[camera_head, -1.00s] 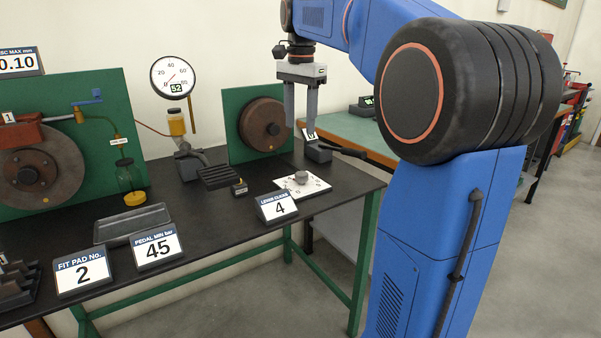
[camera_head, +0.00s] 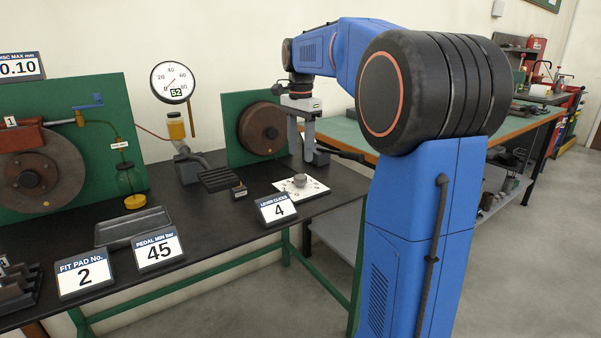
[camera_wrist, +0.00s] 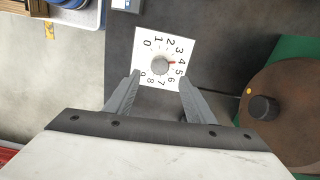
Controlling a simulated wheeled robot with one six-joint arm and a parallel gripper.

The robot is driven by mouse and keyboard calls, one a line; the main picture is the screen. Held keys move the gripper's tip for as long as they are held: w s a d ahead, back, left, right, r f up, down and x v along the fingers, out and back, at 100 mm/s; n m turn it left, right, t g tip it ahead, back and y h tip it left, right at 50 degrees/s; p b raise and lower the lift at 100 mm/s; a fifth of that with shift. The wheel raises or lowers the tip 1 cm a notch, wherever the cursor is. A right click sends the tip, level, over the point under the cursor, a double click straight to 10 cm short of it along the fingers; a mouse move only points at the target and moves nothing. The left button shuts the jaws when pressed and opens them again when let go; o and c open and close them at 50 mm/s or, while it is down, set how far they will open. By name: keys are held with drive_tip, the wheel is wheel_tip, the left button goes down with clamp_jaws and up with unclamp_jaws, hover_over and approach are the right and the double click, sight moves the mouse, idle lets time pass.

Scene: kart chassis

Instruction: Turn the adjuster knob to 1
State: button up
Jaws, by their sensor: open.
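The adjuster knob (camera_head: 299,181) is a small grey round knob on a white dial plate (camera_head: 315,187) on the dark bench. My gripper (camera_head: 301,155) points down above and slightly behind the knob in the head view. In the wrist view my gripper (camera_wrist: 159,79) is open and empty, its fingers reaching toward either side of the dial's lower part. The fingers look apart from the knob.
A sign reading 4 (camera_head: 276,207) stands just in front of the dial. A brown disc (camera_head: 262,128) on a green panel stands behind, and shows at right in the wrist view (camera_wrist: 283,100). A black pedal (camera_head: 220,179) lies left of the dial. The bench front is partly clear.

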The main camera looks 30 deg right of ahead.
sight(301, 176)
wheel_tip(301, 176, down, 8)
drive_tip(key=shift+r, duration=0.1)
drive_tip(key=shift+c, duration=0.3)
drive_tip(key=c, duration=1)
